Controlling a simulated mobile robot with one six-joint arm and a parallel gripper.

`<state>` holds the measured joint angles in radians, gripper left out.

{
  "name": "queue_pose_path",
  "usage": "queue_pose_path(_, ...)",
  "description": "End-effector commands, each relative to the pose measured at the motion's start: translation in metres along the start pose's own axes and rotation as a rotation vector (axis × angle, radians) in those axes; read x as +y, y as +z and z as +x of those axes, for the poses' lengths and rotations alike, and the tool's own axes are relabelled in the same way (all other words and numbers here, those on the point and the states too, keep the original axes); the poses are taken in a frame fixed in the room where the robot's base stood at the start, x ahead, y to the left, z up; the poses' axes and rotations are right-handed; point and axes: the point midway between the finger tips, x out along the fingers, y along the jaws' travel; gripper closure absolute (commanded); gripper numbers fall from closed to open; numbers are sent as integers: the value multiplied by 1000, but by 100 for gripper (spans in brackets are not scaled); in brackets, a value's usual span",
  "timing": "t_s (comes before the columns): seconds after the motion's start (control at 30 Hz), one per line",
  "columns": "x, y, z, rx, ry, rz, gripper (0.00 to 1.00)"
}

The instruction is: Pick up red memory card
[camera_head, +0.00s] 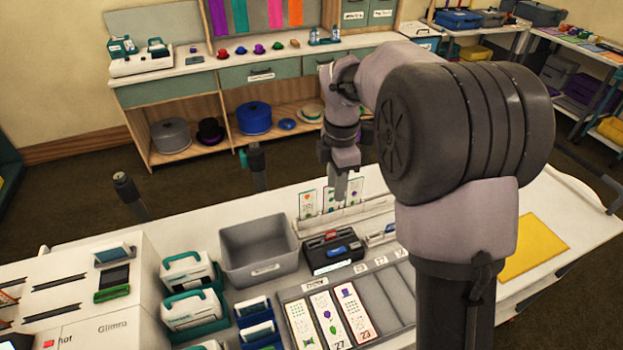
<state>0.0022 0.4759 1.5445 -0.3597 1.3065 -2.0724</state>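A small red item (331,236) shows at the back of a black case (322,262) on the white table. It may be the red memory card, but it is too small to be sure. A blue item (338,251) lies in front of it on the same case. My gripper (341,190) points down above the table, behind and above the case, near upright printed cards (308,205). It appears apart from the red item. Its fingers are small and seen edge-on, so I cannot tell whether they are open. Nothing held is visible.
A grey bin (230,262) stands left of the case. White-and-green devices (187,272) stand further left. A sorting tray (400,292) with several printed strips lies in front. A yellow sheet (535,248) lies at right. My arm hides part of the table.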

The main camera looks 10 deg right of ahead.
Motion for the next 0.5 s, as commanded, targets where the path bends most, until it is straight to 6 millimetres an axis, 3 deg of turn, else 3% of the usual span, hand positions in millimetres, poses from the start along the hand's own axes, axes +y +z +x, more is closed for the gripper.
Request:
queue_pose_path(0.13,6,2,28,-3,-18,-69,69)
queue_pose_path(0.4,4,3,110,-3,-17,-68,69)
queue_pose_path(0.5,4,3,125,-3,-15,-67,69)
